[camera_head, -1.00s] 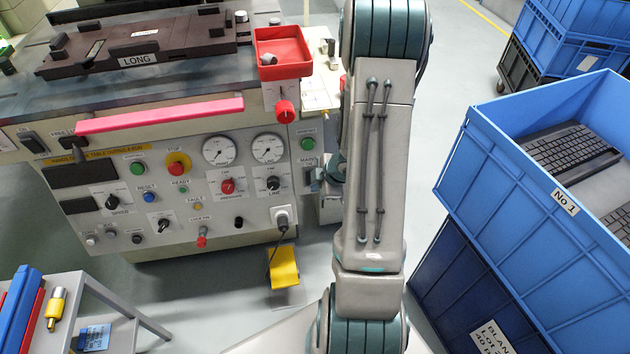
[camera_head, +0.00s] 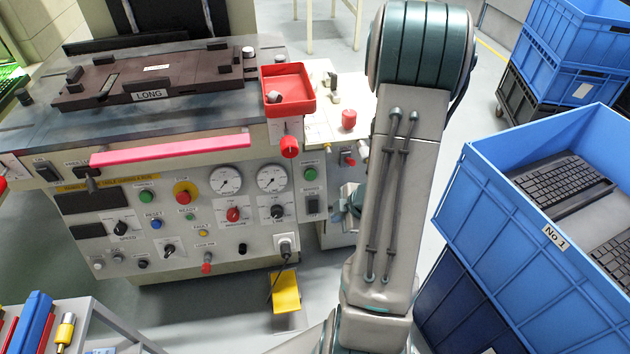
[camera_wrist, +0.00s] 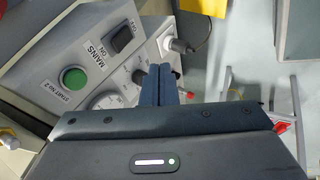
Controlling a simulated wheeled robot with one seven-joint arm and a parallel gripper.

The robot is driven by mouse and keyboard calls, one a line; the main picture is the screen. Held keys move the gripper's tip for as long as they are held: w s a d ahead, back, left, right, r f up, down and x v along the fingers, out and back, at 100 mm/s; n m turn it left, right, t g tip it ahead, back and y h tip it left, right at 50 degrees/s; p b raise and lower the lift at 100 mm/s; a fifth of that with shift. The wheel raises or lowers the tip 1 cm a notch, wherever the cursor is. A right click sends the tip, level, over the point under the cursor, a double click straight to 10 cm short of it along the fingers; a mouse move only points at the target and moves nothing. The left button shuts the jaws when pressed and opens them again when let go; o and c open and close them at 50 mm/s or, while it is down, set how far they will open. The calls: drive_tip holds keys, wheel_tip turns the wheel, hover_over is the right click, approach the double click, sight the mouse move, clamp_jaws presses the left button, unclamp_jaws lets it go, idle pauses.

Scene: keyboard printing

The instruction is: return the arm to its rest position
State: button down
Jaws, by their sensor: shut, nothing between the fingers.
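My arm (camera_head: 390,200) stands upright in the middle of the head view, between the machine and the blue crates. My gripper (camera_wrist: 160,75) shows in the wrist view with its dark fingers together and nothing between them. It is in front of the machine's panel, near the mains switch (camera_wrist: 123,38) and the green start button (camera_wrist: 74,78). I cannot tell whether the fingertips touch the panel. In the head view the gripper is mostly hidden behind my arm.
The machine (camera_head: 150,262) with a pink bar (camera_head: 170,150), red tray (camera_head: 287,108) and dark LONG fixture (camera_head: 150,82) fills the left. A blue crate (camera_head: 520,235) of keyboards stands close on the right. A yellow pedal (camera_head: 286,292) is on the floor. A cart (camera_head: 105,325) is at lower left.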

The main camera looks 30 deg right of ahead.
wheel_tip(320, 180, up, 24)
drive_tip(key=w+a+m+h+p, duration=0.1)
drive_tip(key=w+m+h+p, duration=0.1)
drive_tip(key=m+h+p, duration=0.55)
drive_tip(key=s+a+r+m+g+y+p, duration=0.1)
drive_tip(key=s+a+r+m+y+p, duration=0.1)
drive_tip(key=a+r, duration=0.5)
drive_tip(key=s+a+r+m+g+y+p, duration=0.2)
drive_tip(key=s+a+r+m+y+p, duration=0.1)
drive_tip(key=s+a+r+p, duration=0.4)
drive_tip(key=shift+s+a+r+m+p, duration=0.3)
drive_tip(key=shift+s+a+r+m, duration=0.45)
drive_tip(key=shift+s, duration=0.3)
drive_tip(key=shift+f, duration=0.1)
